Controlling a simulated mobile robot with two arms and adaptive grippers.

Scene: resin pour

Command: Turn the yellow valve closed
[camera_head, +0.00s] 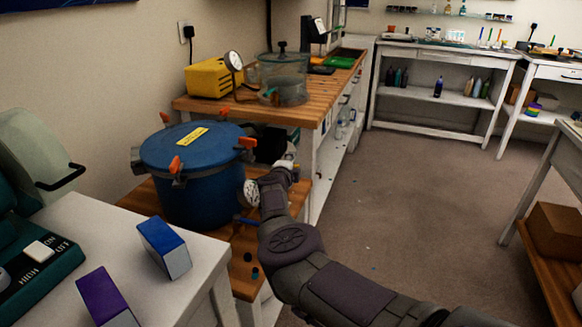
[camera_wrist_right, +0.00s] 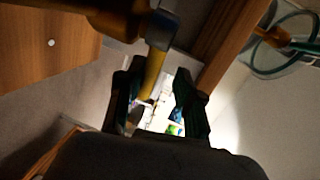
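The yellow valve handle (camera_wrist_right: 152,75) shows in the right wrist view as a yellow bar below a grey fitting. It lies between the fingers of my right gripper (camera_wrist_right: 158,100), nearer the left finger. The fingers are apart, and I cannot tell whether either touches the handle. In the head view my right arm reaches to the right side of the blue pressure pot (camera_head: 197,188), and its gripper (camera_head: 268,148) is dark and partly hidden. I cannot make out the valve in the head view. My left gripper is not in view.
A white gauge (camera_head: 251,193) sits beside the pot. A wooden bench (camera_head: 270,110) behind holds a yellow pump (camera_head: 212,78) and a clear chamber (camera_head: 284,78). A blue box (camera_head: 165,246) stands on the white table at front left. The floor to the right is mostly clear.

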